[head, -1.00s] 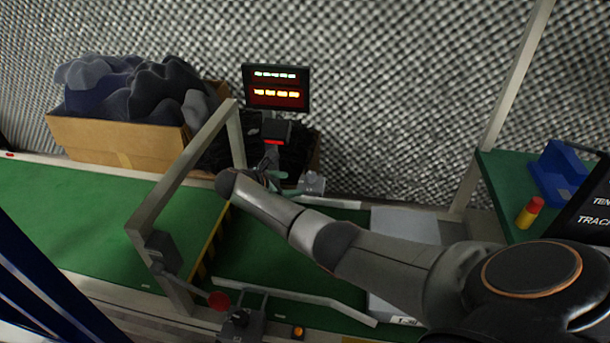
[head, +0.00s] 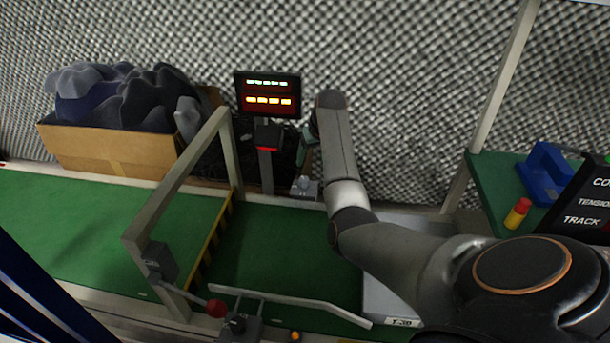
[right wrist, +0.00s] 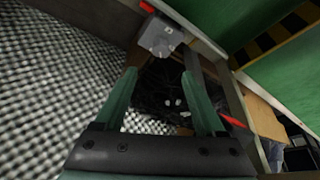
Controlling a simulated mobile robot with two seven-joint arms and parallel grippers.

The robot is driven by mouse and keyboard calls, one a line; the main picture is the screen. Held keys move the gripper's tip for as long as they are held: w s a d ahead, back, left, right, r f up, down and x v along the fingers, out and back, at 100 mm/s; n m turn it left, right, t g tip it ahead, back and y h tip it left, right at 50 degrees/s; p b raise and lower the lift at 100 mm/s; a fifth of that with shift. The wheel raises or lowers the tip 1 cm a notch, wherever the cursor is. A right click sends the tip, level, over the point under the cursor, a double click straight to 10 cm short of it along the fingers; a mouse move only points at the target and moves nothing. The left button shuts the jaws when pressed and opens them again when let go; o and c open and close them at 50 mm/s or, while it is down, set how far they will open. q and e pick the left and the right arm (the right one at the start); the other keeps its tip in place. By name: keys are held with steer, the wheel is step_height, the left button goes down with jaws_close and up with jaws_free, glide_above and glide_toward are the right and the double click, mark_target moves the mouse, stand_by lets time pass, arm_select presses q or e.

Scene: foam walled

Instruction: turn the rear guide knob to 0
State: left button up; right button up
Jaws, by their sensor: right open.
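The rear guide knob (head: 303,184) sits on a small grey block at the far edge of the green conveyor. In the right wrist view its grey block (right wrist: 160,36) is near the top, beyond the fingertips; the knob's setting is too small to read. My right gripper (head: 304,147) is above and behind the knob, apart from it and partly hidden by my forearm. In the right wrist view the green fingers of my right gripper (right wrist: 166,82) are spread with nothing between them. My left gripper is not in view.
A lit display (head: 267,94) on a post stands left of my right gripper. A grey frame (head: 178,180) spans the conveyor (head: 285,240). A cardboard box (head: 110,150) of dark foam stands at the back left. A red ball-ended lever (head: 216,308) is at the front.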

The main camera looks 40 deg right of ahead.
mark_target(305, 180)
steer(key=b+x, duration=0.6)
steer(key=x, duration=0.4)
steer(key=shift+f, duration=0.4)
steer(key=shift+b+x, duration=0.5)
steer(key=shift+x, duration=0.25)
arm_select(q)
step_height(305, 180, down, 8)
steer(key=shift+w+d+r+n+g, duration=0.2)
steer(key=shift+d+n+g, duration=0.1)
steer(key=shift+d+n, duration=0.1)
arm_select(e)
steer(key=shift+w, duration=0.1)
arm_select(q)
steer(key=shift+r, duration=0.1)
arm_select(e)
jaws_close()
